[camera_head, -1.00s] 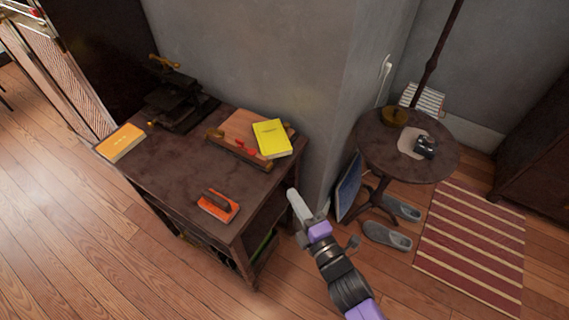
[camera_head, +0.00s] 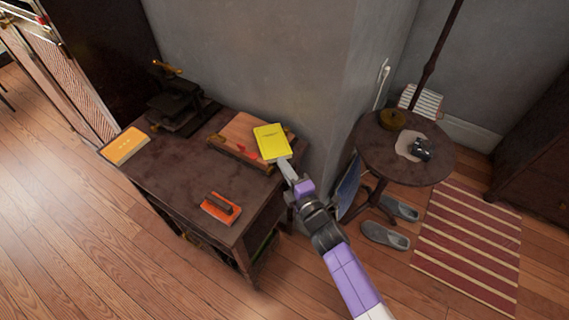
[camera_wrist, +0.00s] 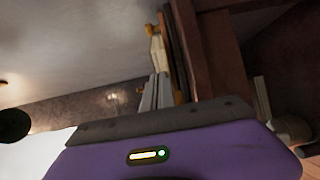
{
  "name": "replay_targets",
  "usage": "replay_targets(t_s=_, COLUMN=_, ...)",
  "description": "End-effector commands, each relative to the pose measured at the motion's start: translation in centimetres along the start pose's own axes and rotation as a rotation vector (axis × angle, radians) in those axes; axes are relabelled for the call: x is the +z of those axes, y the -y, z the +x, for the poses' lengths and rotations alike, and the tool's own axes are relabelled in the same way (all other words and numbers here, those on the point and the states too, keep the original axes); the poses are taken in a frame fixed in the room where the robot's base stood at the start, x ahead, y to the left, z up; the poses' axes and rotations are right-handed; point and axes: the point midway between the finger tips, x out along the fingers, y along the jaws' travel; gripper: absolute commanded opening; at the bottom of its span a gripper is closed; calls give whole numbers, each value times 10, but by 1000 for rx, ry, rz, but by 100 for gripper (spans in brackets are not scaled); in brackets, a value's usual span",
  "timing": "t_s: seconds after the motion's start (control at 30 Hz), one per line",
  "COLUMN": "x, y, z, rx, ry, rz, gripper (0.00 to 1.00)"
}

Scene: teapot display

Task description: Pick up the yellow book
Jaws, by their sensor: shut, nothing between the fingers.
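The yellow book (camera_head: 271,141) lies on top of a wooden board (camera_head: 240,132) at the right back of the dark table, tilted slightly and overhanging the board's right side. My gripper (camera_head: 285,165) is close to the book's near edge in the head view, its fingers shut and empty. Whether the tips touch the book cannot be told. In the wrist view the grey fingers (camera_wrist: 155,92) point at a narrow, pale edge with yellow on it, probably the book (camera_wrist: 158,52) seen edge-on.
The dark table (camera_head: 180,165) also holds an orange book (camera_head: 124,146), a black machine (camera_head: 176,103) and an orange-based tool (camera_head: 220,208). The wall (camera_head: 270,60) rises behind. A round table (camera_head: 380,160) with a camera (camera_head: 421,149) stands right, slippers (camera_head: 386,236) below.

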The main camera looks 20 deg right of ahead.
Motion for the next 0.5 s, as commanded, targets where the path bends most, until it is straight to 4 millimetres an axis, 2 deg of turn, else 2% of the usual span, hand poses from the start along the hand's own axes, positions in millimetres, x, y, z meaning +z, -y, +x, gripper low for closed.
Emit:
replay_targets(t_s=0.3, x=1, y=0, z=1, rx=0, ry=1, rz=-1, gripper=0)
replay_targets(t_s=0.5, x=14, y=-2, z=14, rx=1, ry=2, rz=-1, gripper=0)
